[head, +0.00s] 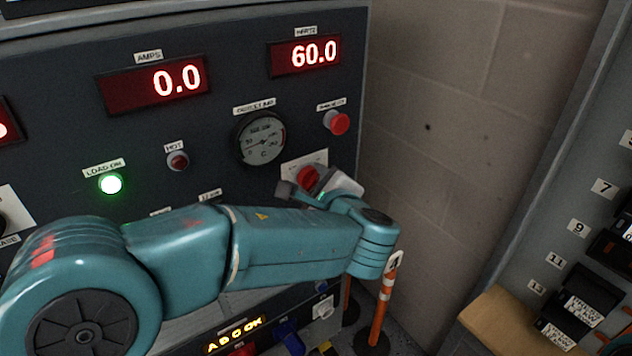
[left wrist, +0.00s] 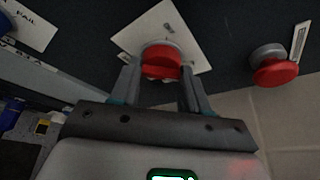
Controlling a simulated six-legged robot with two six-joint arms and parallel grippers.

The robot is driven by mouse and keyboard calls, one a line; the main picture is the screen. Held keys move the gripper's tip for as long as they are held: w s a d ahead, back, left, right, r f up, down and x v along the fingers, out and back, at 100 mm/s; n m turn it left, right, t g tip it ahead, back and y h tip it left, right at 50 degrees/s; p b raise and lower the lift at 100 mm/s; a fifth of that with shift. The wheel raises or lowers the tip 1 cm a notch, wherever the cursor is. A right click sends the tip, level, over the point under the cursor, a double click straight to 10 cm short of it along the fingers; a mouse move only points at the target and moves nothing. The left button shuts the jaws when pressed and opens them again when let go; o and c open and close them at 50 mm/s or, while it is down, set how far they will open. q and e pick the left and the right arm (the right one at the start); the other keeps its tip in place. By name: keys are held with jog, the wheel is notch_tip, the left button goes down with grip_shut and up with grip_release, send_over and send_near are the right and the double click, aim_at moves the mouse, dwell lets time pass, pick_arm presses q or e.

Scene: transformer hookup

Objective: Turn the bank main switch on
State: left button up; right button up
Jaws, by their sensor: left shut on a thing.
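The main switch, a red rotary knob (head: 308,176) on a pale square plate, sits low on the right side of the dark panel. My left gripper (head: 316,190) is at this knob, and its arm hides part of the plate. In the left wrist view the red knob (left wrist: 161,62) is between the two fingers of my left gripper (left wrist: 161,88), which is shut on it. The plate (left wrist: 190,45) shows behind the knob. The exact angle of the knob is hard to tell. My right gripper is not in view.
A red push button (head: 338,122) stands out above the knob and also shows in the left wrist view (left wrist: 274,70). A round gauge (head: 260,138) is left of it. The green LOAD ON lamp (head: 110,183) is lit. A block wall (head: 455,130) is close on the right.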

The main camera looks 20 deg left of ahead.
pick_arm(q)
jog(key=o, duration=1)
jog(key=shift+o, duration=0.2)
jog(key=p+v, duration=0.1)
jog(key=v, duration=1.5)
jog(key=shift+p, duration=0.3)
jog(key=shift+s+d, duration=0.1)
